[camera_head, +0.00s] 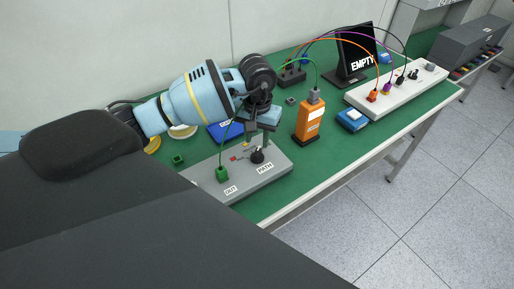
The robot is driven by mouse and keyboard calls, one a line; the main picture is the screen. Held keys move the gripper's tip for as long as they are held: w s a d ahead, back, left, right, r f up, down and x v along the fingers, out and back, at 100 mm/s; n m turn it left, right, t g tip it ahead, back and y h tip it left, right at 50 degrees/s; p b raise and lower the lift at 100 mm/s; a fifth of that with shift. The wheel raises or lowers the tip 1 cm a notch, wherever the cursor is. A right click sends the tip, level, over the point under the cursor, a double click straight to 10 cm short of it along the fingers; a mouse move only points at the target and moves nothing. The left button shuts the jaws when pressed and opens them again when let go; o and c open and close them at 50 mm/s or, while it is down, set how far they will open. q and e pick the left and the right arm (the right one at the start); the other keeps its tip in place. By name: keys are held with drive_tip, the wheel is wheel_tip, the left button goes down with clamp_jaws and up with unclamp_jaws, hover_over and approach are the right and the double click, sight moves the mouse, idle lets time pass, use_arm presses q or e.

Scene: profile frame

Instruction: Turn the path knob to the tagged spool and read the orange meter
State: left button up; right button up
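A grey box (215,180) with labels "OUT" and "PATH" lies on the green bench. Its black path knob (258,157) stands by the "PATH" label. My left gripper (258,136) points down just above the knob; I cannot tell whether it touches it or how far its fingers are apart. The orange meter (309,125) stands upright right of the box, with a grey plug on top; its reading is not legible. A yellow spool (153,145) and a cream spool (184,131) are partly hidden behind my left arm; no tag shows. My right gripper is out of view.
A green wire runs from the meter's plug behind my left gripper. A blue-and-white item (353,119) lies right of the meter. A long white panel (400,90) with coloured leads and a black "EMPTY" sign (356,52) stand farther back. The bench's front edge is clear.

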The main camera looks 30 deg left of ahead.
sight(257, 151)
use_arm(q)
drive_tip(key=shift+f, duration=2.6)
drive_tip(key=shift+c, duration=0.3)
clamp_jaws()
